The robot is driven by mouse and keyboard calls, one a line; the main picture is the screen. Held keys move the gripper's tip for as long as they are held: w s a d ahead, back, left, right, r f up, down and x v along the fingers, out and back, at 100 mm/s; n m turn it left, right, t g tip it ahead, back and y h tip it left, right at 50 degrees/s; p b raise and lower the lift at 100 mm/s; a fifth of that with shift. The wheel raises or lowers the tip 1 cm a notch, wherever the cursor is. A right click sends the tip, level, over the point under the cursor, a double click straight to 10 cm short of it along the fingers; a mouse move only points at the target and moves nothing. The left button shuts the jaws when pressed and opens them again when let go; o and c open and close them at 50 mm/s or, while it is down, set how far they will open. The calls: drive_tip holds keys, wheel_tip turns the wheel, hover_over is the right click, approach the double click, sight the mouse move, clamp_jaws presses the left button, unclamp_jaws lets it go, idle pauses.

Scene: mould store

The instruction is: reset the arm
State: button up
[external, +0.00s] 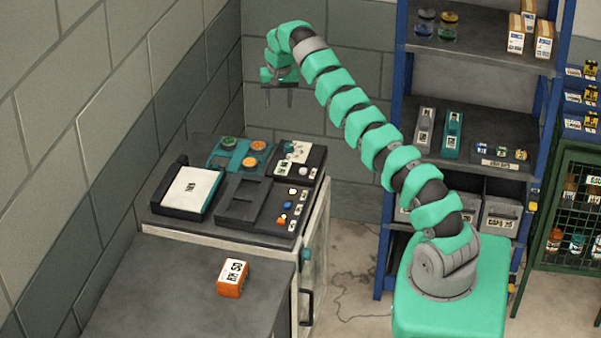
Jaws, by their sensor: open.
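My gripper (279,98) hangs at the end of my raised green arm, fingers pointing down. It is open and empty. It is above the back part of the cabinet top, well clear of the things there. The arm rises from its base at the lower right and leans up to the left.
An orange box (232,278) sits on the grey counter (160,290). A blue-framed shelf (480,100) stands behind my arm. Block walls close the left and back.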

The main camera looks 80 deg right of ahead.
drive_tip(key=w+a+r+n+t+h+b, duration=0.1)
drive_tip(key=w+a+r+n+t+b, duration=0.2)
drive_tip(key=a+r, duration=0.95)
drive_tip(key=w+a+r+n+t+h+b, duration=0.15)
drive_tip(key=w+a+r+n+t, duration=0.35)
drive_tip(key=a+r, duration=0.8)
drive_tip(key=s+a+r+n+t+y+b, duration=0.1)
drive_tip(key=s+a+r+n+t+b, duration=0.35)
drive_tip(key=a+r, duration=0.85)
drive_tip(key=s+a+r+n+t+y+b, duration=0.1)
drive_tip(key=s+a+r, duration=0.3)
drive_tip(key=s+a, duration=0.8)
drive_tip(key=s+t+y, duration=0.1)
drive_tip(key=s, duration=0.2)
drive_tip(key=shift+a+n, duration=0.3)
drive_tip(key=shift+n, duration=0.05)
drive_tip(key=shift+o, duration=0.2)
drive_tip(key=shift+w, duration=0.15)
